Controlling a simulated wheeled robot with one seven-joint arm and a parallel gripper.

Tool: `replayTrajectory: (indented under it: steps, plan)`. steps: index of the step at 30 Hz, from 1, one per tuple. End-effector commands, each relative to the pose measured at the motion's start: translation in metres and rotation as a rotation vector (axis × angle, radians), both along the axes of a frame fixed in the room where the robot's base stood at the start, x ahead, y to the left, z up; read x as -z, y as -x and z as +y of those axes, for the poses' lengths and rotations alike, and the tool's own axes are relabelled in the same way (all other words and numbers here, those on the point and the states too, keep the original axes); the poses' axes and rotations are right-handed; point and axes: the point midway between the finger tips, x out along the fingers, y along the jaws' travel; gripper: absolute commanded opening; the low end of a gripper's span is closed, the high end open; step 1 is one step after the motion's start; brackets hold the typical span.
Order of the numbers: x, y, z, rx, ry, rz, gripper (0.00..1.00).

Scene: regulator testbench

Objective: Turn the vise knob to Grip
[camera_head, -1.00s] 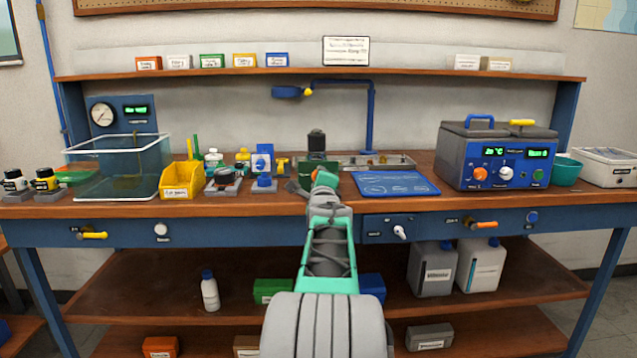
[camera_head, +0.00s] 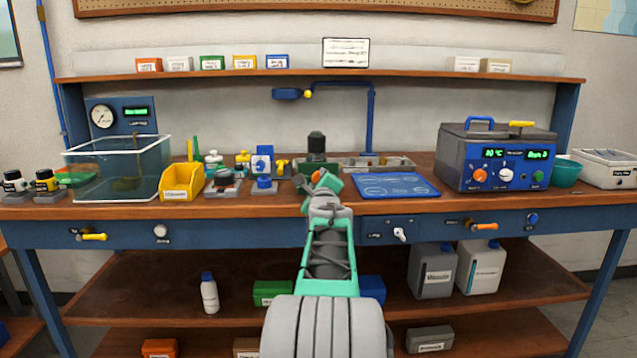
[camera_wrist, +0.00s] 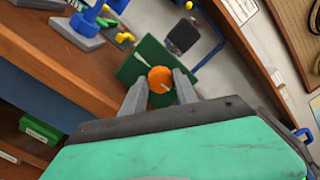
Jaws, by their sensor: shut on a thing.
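The vise is a green block with a dark upper part (camera_head: 316,146), standing at the bench's front edge near the middle. Its round orange knob shows in the wrist view (camera_wrist: 160,79), on the green face (camera_wrist: 146,60). A small pale mark shows on the knob's lower right side; I cannot read any label. My gripper (camera_wrist: 160,88) has one grey finger on each side of the knob and is shut on it. In the head view my gripper (camera_head: 321,181) and wrist cover part of the vise's front.
A blue mat (camera_head: 395,185) lies right of the vise. A small blue-knobbed fixture (camera_head: 263,184) stands to its left. A yellow bin (camera_head: 181,182) and a clear tank (camera_head: 118,168) are farther left.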

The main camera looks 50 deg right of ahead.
Motion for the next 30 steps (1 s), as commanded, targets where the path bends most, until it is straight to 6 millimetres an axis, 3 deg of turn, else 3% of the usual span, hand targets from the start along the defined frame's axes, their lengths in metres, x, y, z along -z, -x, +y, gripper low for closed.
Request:
replayTrajectory:
  steps: [1, 2, 9, 19, 30]
  plan:
    - [0.0, 0.001, -0.001, 0.003, -0.001, 0.001, 0.0]
    - [0.0, 0.001, -0.001, 0.003, -0.001, 0.001, 0.38]
    - [0.0, 0.0, 0.0, 0.0, 0.0, 0.0, 0.57]
    - [-0.001, 0.005, 0.006, 0.0, 0.001, 0.001, 0.57]
    - [-0.001, 0.048, 0.054, 0.001, 0.001, 0.0, 0.57]
